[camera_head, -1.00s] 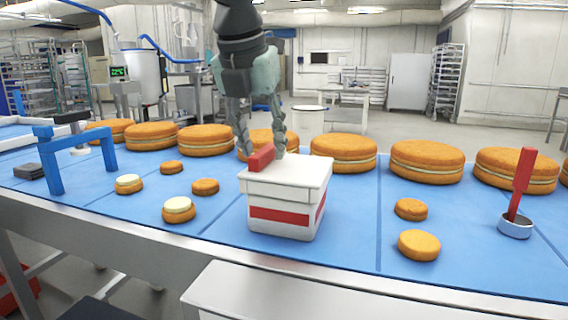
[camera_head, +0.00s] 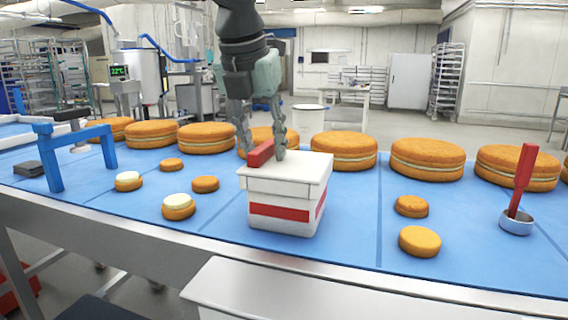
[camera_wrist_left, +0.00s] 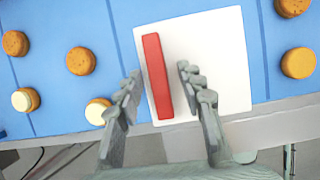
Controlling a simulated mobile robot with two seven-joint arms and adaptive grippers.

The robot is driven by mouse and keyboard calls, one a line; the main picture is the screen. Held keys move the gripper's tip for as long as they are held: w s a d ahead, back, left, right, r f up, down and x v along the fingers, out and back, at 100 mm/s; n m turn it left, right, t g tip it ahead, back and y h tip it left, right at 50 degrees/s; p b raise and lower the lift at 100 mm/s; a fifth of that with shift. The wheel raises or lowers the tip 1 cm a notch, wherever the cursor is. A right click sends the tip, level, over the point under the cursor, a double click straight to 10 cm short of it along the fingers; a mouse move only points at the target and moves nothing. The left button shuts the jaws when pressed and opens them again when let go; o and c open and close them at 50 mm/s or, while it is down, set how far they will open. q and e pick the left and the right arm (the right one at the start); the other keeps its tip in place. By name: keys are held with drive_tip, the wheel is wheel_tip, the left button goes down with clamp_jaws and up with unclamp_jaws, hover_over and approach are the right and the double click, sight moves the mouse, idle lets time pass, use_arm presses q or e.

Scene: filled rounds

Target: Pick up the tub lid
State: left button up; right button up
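The white tub (camera_head: 281,212) with a red band stands upright on the blue belt. Its white lid (camera_head: 308,167) sits on top and carries a red bar handle (camera_head: 260,153). The lid (camera_wrist_left: 215,65) and handle (camera_wrist_left: 157,78) also show in the left wrist view. My left gripper (camera_head: 263,149) is over the lid from above. In the left wrist view the gripper (camera_wrist_left: 159,82) is open, with one finger on each side of the handle and gaps between. My right gripper is out of view.
Large filled rounds (camera_head: 343,146) line the back of the blue belt (camera_head: 350,235). Small rounds (camera_head: 419,241) lie left and right of the tub. A blue arch (camera_head: 55,160) stands at the left; a red-handled metal cup (camera_head: 516,226) is at the right.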

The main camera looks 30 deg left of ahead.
use_arm(q)
clamp_jaws()
drive_tip(key=shift+r+p, duration=0.3)
drive_tip(key=shift+p, duration=0.25)
drive_tip(key=shift+r, duration=0.3)
wheel_tip(320, 180, up, 4)
drive_tip(key=shift+f+b, duration=0.25)
drive_tip(key=shift+b, duration=0.05)
drive_tip(key=s+a+r+p, duration=0.2)
drive_tip(key=s+a+r, duration=0.5)
drive_tip(key=s+r, duration=0.2)
drive_tip(key=shift+a+r+p, duration=0.15)
drive_tip(key=shift+r+p, duration=0.25)
drive_tip(key=shift+r, duration=0.9)
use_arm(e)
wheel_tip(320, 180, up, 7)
